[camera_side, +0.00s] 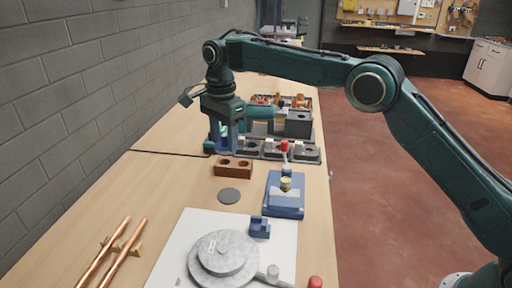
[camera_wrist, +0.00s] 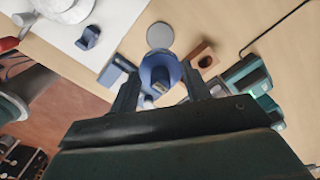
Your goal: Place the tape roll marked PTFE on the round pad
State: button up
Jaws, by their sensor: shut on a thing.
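My gripper (camera_side: 228,146) is above the bench, behind the brown block in the side view. In the wrist view my gripper (camera_wrist: 160,73) has its fingers on both sides of a blue round roll (camera_wrist: 158,60) and is shut on it. The roll shows as a blue shape (camera_side: 229,140) between the fingers in the side view. I cannot read any marking on it. The round pad (camera_side: 229,196) is a flat grey disc on the wood, bare, in front of the block. It also shows in the wrist view (camera_wrist: 160,36), just beyond the roll.
A brown block with holes (camera_side: 233,168) stands close behind the pad. A blue case (camera_side: 285,205) with small items on it is to the right. A white board (camera_side: 180,245) with a grey round part is in front. Copper pipes (camera_side: 115,255) lie front left. Trays of fittings stand behind.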

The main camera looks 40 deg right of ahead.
notch_tip(320, 180, down, 10)
jog(key=shift+f, duration=0.25)
jog(key=shift+f, duration=0.1)
jog(key=shift+f, duration=2)
jog(key=shift+f, duration=0.1)
jog(key=o, duration=0.8)
notch_tip(320, 180, up, 12)
jog(key=shift+r, duration=0.1)
